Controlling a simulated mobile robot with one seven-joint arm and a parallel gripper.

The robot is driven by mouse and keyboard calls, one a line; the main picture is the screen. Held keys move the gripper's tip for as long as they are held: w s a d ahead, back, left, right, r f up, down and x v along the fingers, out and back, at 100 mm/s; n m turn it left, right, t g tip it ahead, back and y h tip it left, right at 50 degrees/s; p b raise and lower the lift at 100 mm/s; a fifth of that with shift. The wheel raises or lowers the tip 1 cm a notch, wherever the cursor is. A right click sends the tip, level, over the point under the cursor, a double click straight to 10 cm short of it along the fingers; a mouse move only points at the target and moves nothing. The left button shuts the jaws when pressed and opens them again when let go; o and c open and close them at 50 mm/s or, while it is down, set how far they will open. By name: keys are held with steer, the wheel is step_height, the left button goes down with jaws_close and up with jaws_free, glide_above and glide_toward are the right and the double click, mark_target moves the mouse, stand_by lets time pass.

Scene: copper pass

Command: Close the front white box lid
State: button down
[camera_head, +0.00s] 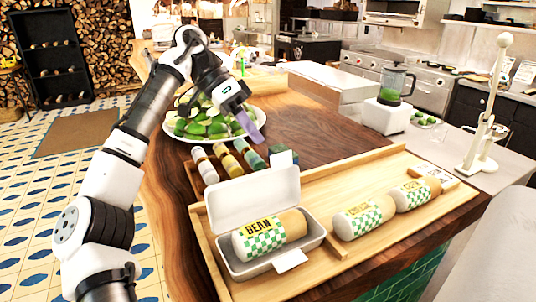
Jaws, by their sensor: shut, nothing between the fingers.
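The front white box (280,262) sits at the front left of the wooden tray. Its lid (240,198) is open and stands up at the back, leaning slightly backward. A wrapped roll labelled BEAN (268,236) with a green check band lies inside the box. A small white flap (290,261) sticks out at the box's front edge. My gripper (256,134) is above and behind the lid, near the plate of green fruit. It is shut and empty, apart from the lid, with its purple fingers pointing down and to the right.
Two more wrapped rolls (365,217) lie on the tray (310,178) right of the box. A plate of limes (208,128) is farther back. A blender (393,90) and a white stand (487,120) are at the right.

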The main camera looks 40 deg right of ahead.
mark_target(285, 166)
steer(key=shift+s+f, duration=0.25)
steer(key=shift+s, duration=1.05)
steer(key=shift+s+f, duration=0.25)
steer(key=shift+s, duration=1.05)
steer(key=shift+s, duration=0.1)
